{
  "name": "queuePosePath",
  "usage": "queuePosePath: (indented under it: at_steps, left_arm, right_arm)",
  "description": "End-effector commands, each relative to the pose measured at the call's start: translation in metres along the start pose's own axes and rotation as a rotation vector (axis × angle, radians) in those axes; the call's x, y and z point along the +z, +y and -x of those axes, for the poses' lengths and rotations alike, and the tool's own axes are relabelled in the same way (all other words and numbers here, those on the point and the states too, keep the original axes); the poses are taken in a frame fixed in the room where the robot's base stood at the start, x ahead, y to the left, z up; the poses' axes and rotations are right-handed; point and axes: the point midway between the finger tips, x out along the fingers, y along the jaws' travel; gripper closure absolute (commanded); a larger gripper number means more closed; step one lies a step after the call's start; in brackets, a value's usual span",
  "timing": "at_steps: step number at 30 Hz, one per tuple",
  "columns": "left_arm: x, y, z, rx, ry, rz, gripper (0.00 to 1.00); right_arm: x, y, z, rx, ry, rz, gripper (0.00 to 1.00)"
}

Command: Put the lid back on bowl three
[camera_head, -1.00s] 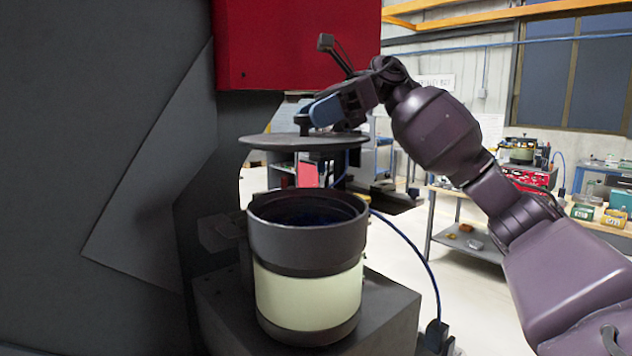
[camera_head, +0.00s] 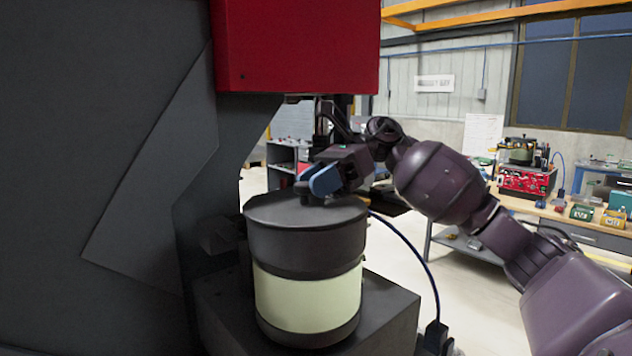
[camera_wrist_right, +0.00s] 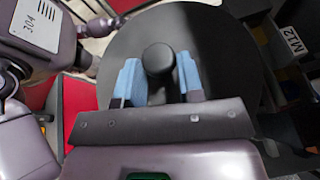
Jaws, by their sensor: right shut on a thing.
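The bowl (camera_head: 306,297) is a dark cylinder with a pale band, standing upright on a grey block. The round dark lid (camera_head: 275,213) lies flat on the bowl's top and covers its opening. My right gripper (camera_head: 312,188) is shut on the knob of the lid, coming from above and the right. In the right wrist view the blue fingertips stand on both sides of the black knob (camera_wrist_right: 158,59), and the lid's disc (camera_wrist_right: 215,50) spreads out around it. A number for the bowl cannot be seen. My left gripper is not in view.
A red box (camera_head: 295,45) hangs above the bowl, and a large grey machine body (camera_head: 100,150) fills the left. A blue cable (camera_head: 425,262) runs to the right of the grey block (camera_head: 385,325). Workbenches with boxes stand at the back right.

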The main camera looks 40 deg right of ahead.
Motion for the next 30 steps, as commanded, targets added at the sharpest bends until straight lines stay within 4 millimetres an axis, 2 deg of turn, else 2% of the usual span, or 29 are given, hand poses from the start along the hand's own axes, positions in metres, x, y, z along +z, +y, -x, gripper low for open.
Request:
queuePosePath:
  at_steps: [2, 3, 7, 16, 20, 30]
  left_arm:
    - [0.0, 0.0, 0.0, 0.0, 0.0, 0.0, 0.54]
    - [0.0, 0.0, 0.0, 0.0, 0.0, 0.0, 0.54]
    - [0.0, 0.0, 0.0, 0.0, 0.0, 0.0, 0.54]
    - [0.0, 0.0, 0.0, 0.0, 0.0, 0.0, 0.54]
    - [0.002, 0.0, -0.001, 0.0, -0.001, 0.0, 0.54]
    - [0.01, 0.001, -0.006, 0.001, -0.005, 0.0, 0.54]
  right_arm:
    - [0.001, 0.0, 0.0, 0.0, -0.001, 0.001, 1.0]
    - [0.0, 0.0, 0.0, 0.0, 0.0, 0.0, 0.59]
    - [0.0, 0.0, 0.0, 0.0, 0.0, -0.001, 0.4]
    - [0.0, 0.0, 0.002, -0.001, 0.0, -0.001, 0.4]
    - [0.0, -0.001, 0.011, -0.002, 0.0, -0.001, 0.4]
    - [0.0, -0.001, 0.072, -0.003, 0.0, -0.002, 0.4]
